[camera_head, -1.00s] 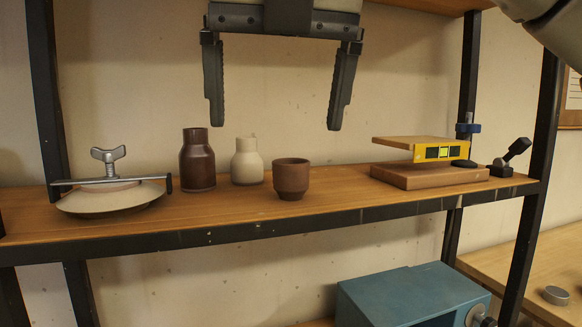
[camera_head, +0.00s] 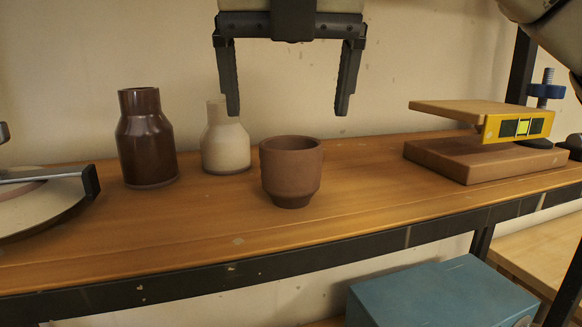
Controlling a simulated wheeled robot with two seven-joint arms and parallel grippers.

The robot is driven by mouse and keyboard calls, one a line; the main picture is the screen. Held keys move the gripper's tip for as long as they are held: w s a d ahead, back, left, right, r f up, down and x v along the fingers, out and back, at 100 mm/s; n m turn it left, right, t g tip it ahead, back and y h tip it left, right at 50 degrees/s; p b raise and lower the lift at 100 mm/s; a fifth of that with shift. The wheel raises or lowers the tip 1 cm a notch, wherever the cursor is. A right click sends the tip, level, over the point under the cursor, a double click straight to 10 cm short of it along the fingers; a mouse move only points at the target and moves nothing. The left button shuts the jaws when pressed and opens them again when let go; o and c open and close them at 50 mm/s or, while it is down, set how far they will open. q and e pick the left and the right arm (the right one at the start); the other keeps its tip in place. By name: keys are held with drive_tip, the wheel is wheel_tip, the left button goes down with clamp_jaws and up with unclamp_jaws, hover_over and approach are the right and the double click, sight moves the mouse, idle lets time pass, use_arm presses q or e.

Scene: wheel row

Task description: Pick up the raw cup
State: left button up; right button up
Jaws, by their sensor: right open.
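The raw cup appears to be the small matte brown cup (camera_head: 291,172), upright and empty-looking on the wooden shelf (camera_head: 210,226) near its front edge. My right gripper (camera_head: 288,108) hangs from the top of the picture with its two dark fingers wide apart. It is open and holds nothing. Its fingertips show above the cup in the picture, one to each side of it, and do not touch it. My left gripper is not in view.
A glossy dark brown bottle (camera_head: 146,140) and a cream bottle (camera_head: 225,140) stand left of the cup. A disc with a metal clamp bar (camera_head: 45,197) lies at far left. Wooden boards with a yellow level (camera_head: 518,126) are at right. A blue box (camera_head: 440,296) sits below.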

sight(291, 145)
drive_tip(key=x, duration=0.4)
drive_tip(key=shift+w+f, duration=0.1)
drive_tip(key=shift+f, duration=0.35)
drive_tip(key=f, duration=0.1)
drive_tip(key=f+p, duration=0.1)
drive_tip(key=f, duration=0.1)
drive_tip(key=shift+w+d+f, duration=0.25)
drive_tip(key=shift+w, duration=0.15)
drive_tip(key=shift+w+f, duration=0.15)
drive_tip(key=shift+f, duration=0.2)
drive_tip(key=shift+a+f, duration=0.1)
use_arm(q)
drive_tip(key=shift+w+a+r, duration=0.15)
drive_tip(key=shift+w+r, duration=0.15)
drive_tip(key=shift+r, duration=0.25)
use_arm(e)
drive_tip(key=c, duration=1.2)
drive_tip(key=shift+o, duration=0.2)
